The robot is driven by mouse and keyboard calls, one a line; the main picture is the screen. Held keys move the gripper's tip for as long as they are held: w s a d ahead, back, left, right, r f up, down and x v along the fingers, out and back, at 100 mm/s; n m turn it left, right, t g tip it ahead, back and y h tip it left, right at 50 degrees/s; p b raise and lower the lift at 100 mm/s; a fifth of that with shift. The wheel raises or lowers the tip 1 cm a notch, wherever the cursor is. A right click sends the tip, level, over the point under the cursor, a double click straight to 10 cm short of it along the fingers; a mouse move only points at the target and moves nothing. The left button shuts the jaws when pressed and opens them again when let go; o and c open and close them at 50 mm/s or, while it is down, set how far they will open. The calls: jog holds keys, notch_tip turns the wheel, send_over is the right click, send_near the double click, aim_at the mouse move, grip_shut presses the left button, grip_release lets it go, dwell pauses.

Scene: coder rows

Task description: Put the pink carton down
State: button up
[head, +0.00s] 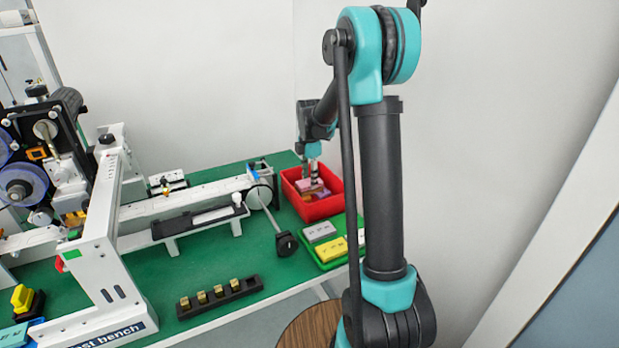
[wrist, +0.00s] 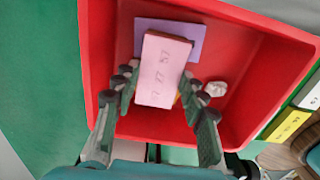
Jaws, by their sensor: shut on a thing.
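The pink carton (wrist: 163,72) shows in the wrist view with dark printed marks on its face. My gripper (wrist: 160,88) is shut on it, one finger on each long side. In the head view, the carton (head: 309,185) and my gripper (head: 312,168) are inside the red bin (head: 335,205), whose walls (wrist: 265,62) surround them in the wrist view. A flat purple thing (wrist: 185,30) lies on the bin floor, partly hidden under the carton. I cannot tell whether the carton touches it.
A small whitish lump (wrist: 216,88) lies in the bin to the right of the carton.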

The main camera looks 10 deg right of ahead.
aim_at(309, 182)
jog(key=shift+f, duration=0.25)
jog(key=o, duration=0.8)
notch_tip(309, 182, up, 13)
jog(key=shift+r, duration=0.1)
